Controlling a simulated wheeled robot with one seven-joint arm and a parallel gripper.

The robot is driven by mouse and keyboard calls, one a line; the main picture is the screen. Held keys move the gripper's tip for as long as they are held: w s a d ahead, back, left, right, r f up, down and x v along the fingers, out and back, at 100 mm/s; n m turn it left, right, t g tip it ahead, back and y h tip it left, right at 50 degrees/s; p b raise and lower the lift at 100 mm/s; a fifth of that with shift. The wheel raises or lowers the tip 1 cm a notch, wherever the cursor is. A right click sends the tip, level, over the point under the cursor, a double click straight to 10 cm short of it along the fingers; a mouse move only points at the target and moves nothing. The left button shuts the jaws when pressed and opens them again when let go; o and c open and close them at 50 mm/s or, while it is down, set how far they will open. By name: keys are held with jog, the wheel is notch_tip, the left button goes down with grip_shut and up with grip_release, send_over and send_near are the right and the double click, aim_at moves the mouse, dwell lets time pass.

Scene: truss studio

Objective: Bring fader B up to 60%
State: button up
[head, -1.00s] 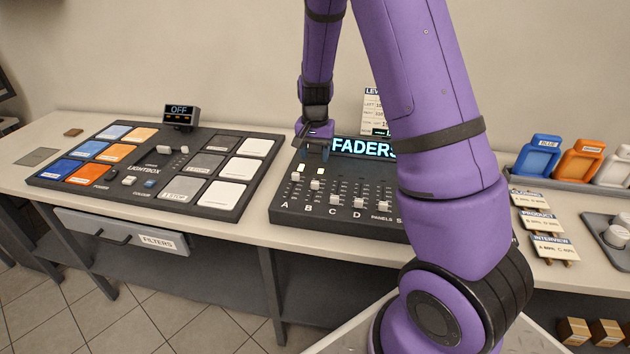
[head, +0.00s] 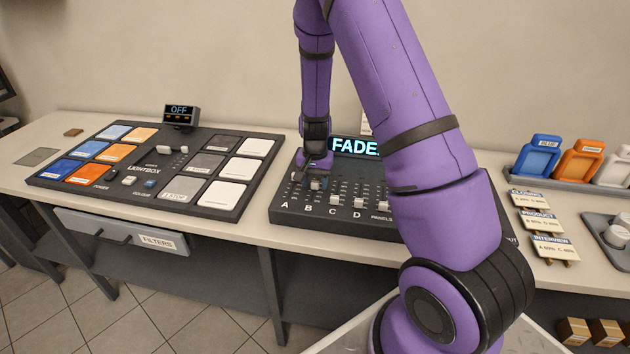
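The dark fader board (head: 300,218) stands on the counter with a lit FADERS sign (head: 354,147) at its back, partly hidden by my arm. Fader columns A, B, C and D show, labelled along the front. Whether the fingers are open or shut is too small to tell.
My arm covers the board's right part. To the left is the lightbox panel (head: 213,207) with coloured tiles and an OFF display (head: 180,112). To the right are cue cards (head: 543,223) and blue and orange holders (head: 577,160).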

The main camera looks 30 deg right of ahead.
grip_shut()
jog(key=shift+w+d, duration=0.3)
jog(key=shift+o, duration=0.5)
grip_release()
notch_tip(320, 180, up, 11)
dwell(0.4)
